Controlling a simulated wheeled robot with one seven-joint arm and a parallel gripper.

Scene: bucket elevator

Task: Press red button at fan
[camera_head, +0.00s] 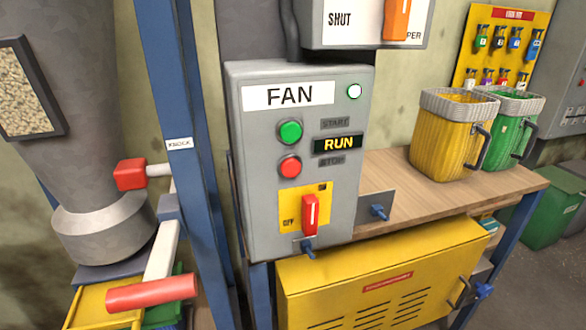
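The grey FAN control box (300,160) is mounted upright near the middle of the head view. Its red button (290,167) sits on the left side of the panel, beside the STOP label and just below a green button (289,132). A small round lamp (354,91) at the top right looks white and lit. A red rotary switch (310,214) on a yellow plate stands vertical below. My gripper is not in view, and nothing covers the red button.
A blue post (180,120) stands left of the box. Red-handled levers (130,174) are by the grey hopper (85,120). A wooden bench (400,175) with yellow (450,140) and green (508,135) bins is right, above a yellow cabinet (350,275). A SHUT box (345,30) hangs above.

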